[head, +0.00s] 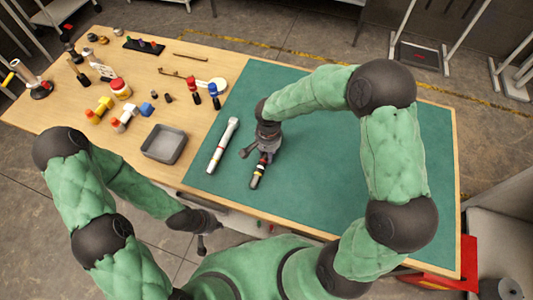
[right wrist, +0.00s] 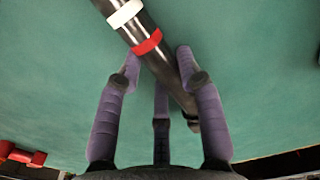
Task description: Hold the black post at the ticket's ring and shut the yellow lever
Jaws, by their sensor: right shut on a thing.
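A black post (head: 256,179) lies slanted on the green mat near the table's front edge. In the right wrist view the post (right wrist: 166,68) shows a white ring (right wrist: 125,14) and a red ring (right wrist: 147,42). My right gripper (head: 264,158) is over the post's upper part; in its wrist view the fingers (right wrist: 157,62) are shut on it just beside the red ring. My left gripper (head: 203,243) hangs off the table's front edge, away from the post; its fingers are too small to read. Yellow parts (head: 104,103) show at the left, but I cannot tell which is the lever. No ticket is readable.
A light tube with bands (head: 222,146) lies left of the post. A grey tray (head: 165,143) stands further left. The green mat (head: 315,170) is otherwise bare.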

